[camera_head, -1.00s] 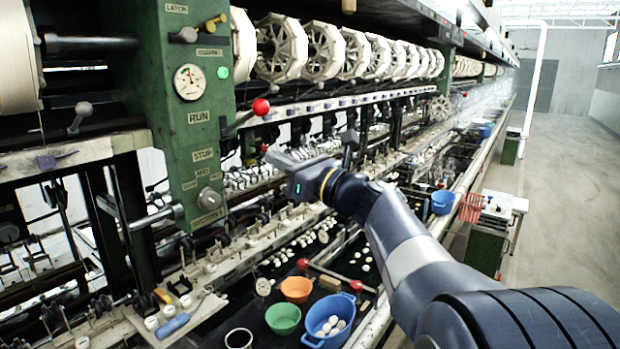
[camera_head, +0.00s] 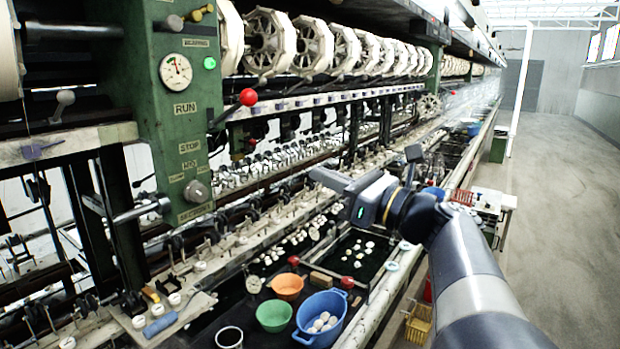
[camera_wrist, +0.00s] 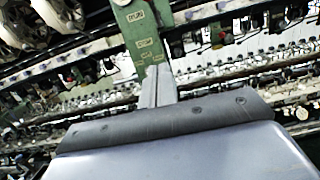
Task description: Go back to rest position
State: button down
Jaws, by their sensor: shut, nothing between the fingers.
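My gripper (camera_head: 328,180) is raised in front of the reeling machine in the head view, to the right of the green control post (camera_head: 178,110). Its fingers point left toward the machine and hold nothing. In the wrist view the two fingers (camera_wrist: 158,85) lie together, shut, with the lower part of the green post behind them. The gripper is above the basins and apart from everything around it. My arm reaches in from the lower right.
Below are a blue basket (camera_head: 321,318) with white cocoons, a green bowl (camera_head: 274,315), an orange bowl (camera_head: 287,286) and a dark cup (camera_head: 229,337). A red-knobbed lever (camera_head: 249,97) sticks out from the post. The aisle floor (camera_head: 560,210) at the right is clear.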

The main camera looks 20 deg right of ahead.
jog(key=r+p+x, duration=0.1)
jog(key=p+x, duration=0.2)
jog(key=x, duration=1.3)
jog(key=shift+p, duration=0.4)
jog(key=shift+s+a, duration=0.1)
